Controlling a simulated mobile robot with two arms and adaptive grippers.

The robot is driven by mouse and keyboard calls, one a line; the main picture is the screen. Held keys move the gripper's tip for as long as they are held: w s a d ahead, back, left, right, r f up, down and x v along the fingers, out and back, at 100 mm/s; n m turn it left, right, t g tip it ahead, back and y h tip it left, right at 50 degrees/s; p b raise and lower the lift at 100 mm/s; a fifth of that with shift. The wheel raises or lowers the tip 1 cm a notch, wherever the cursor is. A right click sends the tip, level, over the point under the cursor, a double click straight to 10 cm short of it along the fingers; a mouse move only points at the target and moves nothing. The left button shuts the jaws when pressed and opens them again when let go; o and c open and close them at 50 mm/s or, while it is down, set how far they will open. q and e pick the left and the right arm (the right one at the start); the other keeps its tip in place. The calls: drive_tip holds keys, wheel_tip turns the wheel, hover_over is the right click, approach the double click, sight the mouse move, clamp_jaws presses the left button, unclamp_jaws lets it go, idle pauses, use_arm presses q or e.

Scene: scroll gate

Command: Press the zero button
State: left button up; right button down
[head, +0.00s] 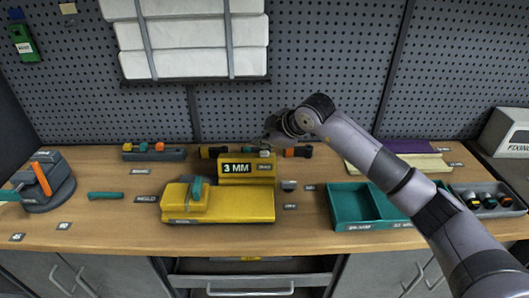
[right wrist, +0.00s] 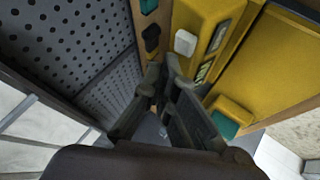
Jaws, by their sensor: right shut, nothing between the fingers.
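The yellow gauge unit (head: 232,178) stands at the middle of the bench with a "3 MM" display (head: 236,168). A small pale button (head: 265,153) sits on its top right; it also shows as a white button in the right wrist view (right wrist: 186,42). The small label beside the display is too small to read. My right gripper (head: 272,130) is above and behind the unit, partly hidden by its own wrist. In the right wrist view my right gripper (right wrist: 165,82) is shut and empty, with its fingertips near the white button but apart from it in the picture. My left gripper is not in view.
A teal tray (head: 352,207) stands to the right, under my right arm. A pegboard (head: 300,60) rises behind the bench.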

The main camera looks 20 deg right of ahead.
sight(262, 154)
idle(0.6)
drive_tip(key=shift+f+b, duration=0.4)
drive_tip(key=shift+f, duration=0.05)
drive_tip(key=shift+f+b, duration=0.5)
drive_tip(key=shift+f, duration=0.05)
idle(0.6)
drive_tip(key=shift+r+p, duration=0.6)
drive_tip(key=shift+r, duration=0.35)
drive_tip(key=shift+r, duration=0.1)
drive_tip(key=shift+r+p, duration=1.5)
drive_tip(key=shift+r, duration=1)
drive_tip(key=shift+f, duration=0.1)
